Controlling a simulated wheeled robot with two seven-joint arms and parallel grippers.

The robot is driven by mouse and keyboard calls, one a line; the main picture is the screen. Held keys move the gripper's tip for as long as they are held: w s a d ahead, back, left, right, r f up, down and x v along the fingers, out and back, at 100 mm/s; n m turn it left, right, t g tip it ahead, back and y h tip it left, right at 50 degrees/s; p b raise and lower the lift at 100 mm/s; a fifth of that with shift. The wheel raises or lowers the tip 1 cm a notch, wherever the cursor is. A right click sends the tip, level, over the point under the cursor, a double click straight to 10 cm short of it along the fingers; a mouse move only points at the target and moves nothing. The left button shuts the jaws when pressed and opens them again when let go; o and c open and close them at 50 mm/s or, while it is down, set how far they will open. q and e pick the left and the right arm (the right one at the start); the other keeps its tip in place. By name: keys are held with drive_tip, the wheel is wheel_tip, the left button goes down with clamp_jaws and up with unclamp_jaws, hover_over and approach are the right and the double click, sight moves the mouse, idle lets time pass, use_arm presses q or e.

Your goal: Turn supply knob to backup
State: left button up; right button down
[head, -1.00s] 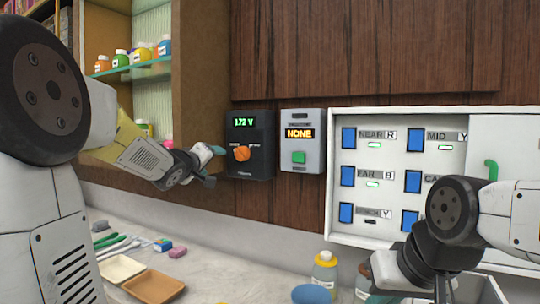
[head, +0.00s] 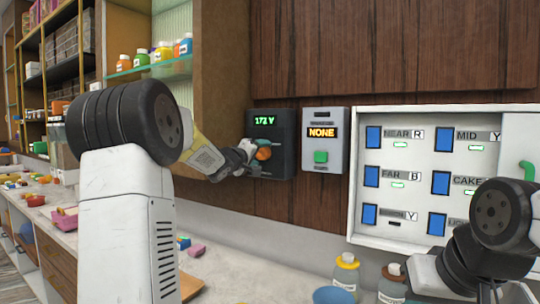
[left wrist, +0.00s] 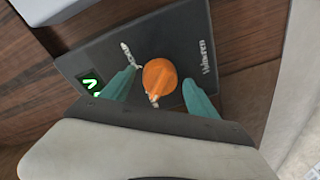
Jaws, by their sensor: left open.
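The orange supply knob (head: 264,153) sits on a dark panel (head: 283,160) on the wooden wall, under a green display reading "172 V". In the left wrist view the knob (left wrist: 159,77) stands between the two teal fingertips of my left gripper (left wrist: 160,92). The fingers are open on either side of it, with gaps visible. In the head view my left gripper (head: 256,155) partly covers the knob and the panel's left side. The knob's label is only partly readable. My right arm shows at the lower right of the head view, and its fingertips are not clearly seen.
A grey box (head: 325,140) with an amber "NONE" display and green button is right of the panel. A white switch board (head: 433,225) with blue switches is further right. A wooden shelf cabinet (head: 222,90) stands left. Bottles (head: 346,275) and a blue bowl (head: 333,296) are below.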

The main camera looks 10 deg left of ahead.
use_arm(q)
drive_tip(key=shift+c, duration=0.4)
drive_tip(key=c, duration=1.3)
drive_tip(key=shift+m, duration=0.3)
drive_tip(key=m, duration=0.8)
drive_tip(key=shift+f+m+t+h, duration=0.1)
drive_tip(key=shift+m+t+h, duration=0.2)
drive_tip(key=shift+m+h, duration=0.1)
drive_tip(key=m, duration=0.5)
drive_tip(key=shift+a+h, duration=0.1)
drive_tip(key=shift+h, duration=0.3)
drive_tip(key=m, duration=0.4)
drive_tip(key=shift+f+h, duration=0.1)
drive_tip(key=shift+h, duration=0.2)
drive_tip(key=shift+m, duration=0.5)
